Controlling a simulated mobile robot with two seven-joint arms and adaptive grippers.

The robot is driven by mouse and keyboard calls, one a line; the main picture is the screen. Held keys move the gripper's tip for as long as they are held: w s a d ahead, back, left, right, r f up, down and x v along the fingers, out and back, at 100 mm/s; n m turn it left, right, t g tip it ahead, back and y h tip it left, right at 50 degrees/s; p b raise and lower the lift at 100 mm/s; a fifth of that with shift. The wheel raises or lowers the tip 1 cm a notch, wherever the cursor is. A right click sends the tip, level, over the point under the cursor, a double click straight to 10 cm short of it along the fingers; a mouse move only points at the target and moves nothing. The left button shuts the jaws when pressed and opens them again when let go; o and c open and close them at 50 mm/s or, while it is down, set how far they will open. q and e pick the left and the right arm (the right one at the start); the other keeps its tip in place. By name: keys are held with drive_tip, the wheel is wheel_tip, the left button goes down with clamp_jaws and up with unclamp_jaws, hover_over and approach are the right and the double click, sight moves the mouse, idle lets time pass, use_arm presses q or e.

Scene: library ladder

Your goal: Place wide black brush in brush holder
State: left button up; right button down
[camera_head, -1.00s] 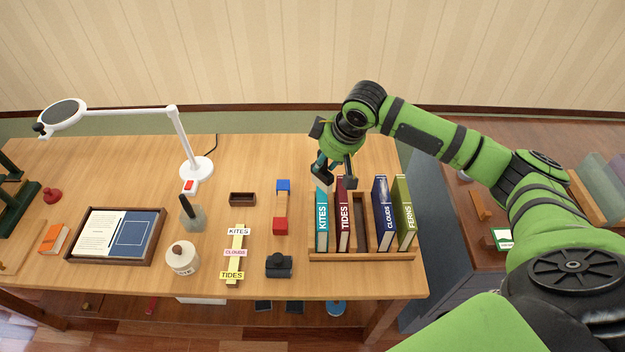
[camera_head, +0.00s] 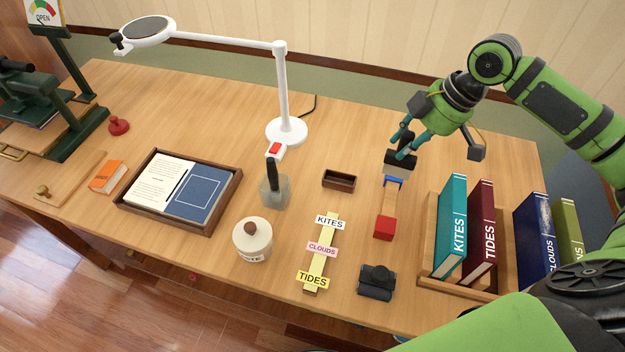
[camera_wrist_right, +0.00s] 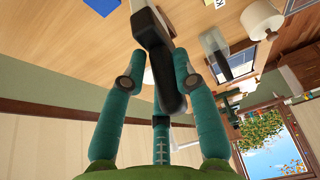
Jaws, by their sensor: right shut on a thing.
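The wide black brush (camera_head: 401,165) is in my right gripper (camera_head: 407,146), with its broad head hanging down, just above or behind the blue end of a red-and-blue-ended wooden piece (camera_head: 388,207). Contact with that piece cannot be told. In the right wrist view the black brush (camera_wrist_right: 167,82) lies between the teal fingers of my right gripper (camera_wrist_right: 158,78), which are shut on its handle. I cannot tell for sure which item is the brush holder; a small dark brown open box (camera_head: 339,180) stands left of the gripper. My left gripper is out of view.
A glass jar (camera_head: 274,192) with a black handle in it, a lidded pot (camera_head: 252,240) and a white lamp (camera_head: 284,100) stand to the left. The table's back middle is clear.

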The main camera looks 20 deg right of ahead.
drive_tip(key=shift+w+a+f+n, duration=0.15)
drive_tip(key=shift+w+f+n, duration=0.15)
drive_tip(key=shift+f, duration=0.1)
drive_tip(key=shift+w+a, duration=0.25)
drive_tip(key=shift+w, duration=0.05)
drive_tip(key=w+a+f+p, duration=0.1)
drive_tip(key=w+a+f, duration=0.1)
drive_tip(key=f, duration=0.1)
drive_tip(key=w+a+f+p, duration=0.1)
drive_tip(key=w+a+f, duration=0.2)
drive_tip(key=w+a+f+p, duration=0.1)
drive_tip(key=w+a+f, duration=0.1)
drive_tip(key=w+f, duration=0.1)
drive_tip(key=shift+a+f, duration=0.25)
drive_tip(key=shift+f, duration=0.35)
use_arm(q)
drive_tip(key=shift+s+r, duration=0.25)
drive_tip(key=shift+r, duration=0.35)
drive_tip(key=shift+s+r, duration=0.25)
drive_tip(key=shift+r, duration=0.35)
use_arm(e)
drive_tip(key=shift+f, duration=0.2)
drive_tip(key=shift+f, duration=0.2)
drive_tip(key=c, duration=1)
unclamp_jaws()
